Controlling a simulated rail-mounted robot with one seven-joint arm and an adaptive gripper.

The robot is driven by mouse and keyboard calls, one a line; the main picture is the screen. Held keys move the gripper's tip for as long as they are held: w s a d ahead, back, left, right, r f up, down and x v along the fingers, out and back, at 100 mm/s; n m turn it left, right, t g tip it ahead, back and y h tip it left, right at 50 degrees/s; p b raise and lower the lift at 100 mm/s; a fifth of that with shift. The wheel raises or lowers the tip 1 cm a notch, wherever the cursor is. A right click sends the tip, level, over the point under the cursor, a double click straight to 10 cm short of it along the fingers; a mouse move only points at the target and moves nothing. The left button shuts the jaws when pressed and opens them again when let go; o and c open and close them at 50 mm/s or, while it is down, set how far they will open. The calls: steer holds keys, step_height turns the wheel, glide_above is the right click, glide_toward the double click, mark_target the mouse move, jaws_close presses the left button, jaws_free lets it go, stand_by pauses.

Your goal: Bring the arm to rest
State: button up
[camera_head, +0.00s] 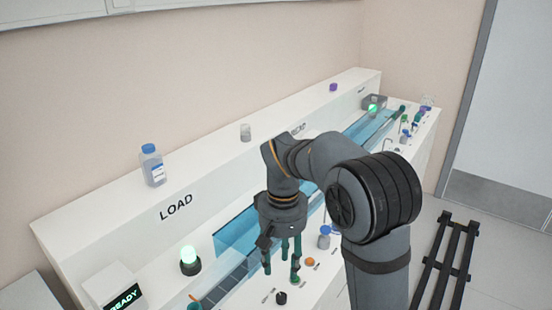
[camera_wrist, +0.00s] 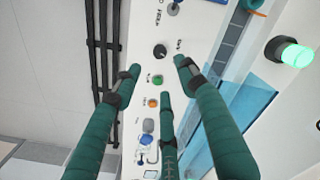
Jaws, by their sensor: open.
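My gripper (camera_head: 281,268) has teal fingers and points down over the front control strip of the white track bench (camera_head: 110,226). Its fingers are spread apart with nothing between them. In the wrist view my gripper (camera_wrist: 157,78) also shows its fingers apart and empty, above a panel with a black knob (camera_wrist: 160,51), a green button (camera_wrist: 157,79) and an orange button (camera_wrist: 152,102). My arm is bent, and hides part of the bench's middle and front. I cannot tell how high the fingertips are above the panel.
A transparent blue channel (camera_head: 232,240) runs along the bench beside my gripper. A lit green lamp (camera_head: 190,258) and a READY display (camera_head: 124,298) stand at the left. A blue-capped bottle (camera_head: 153,168) is on the upper ledge. A black slatted rack (camera_head: 446,262) is on the floor at right.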

mark_target(281, 296)
step_height(281, 296, down, 12)
steer(key=shift+r, duration=0.15)
steer(key=shift+n, duration=0.3)
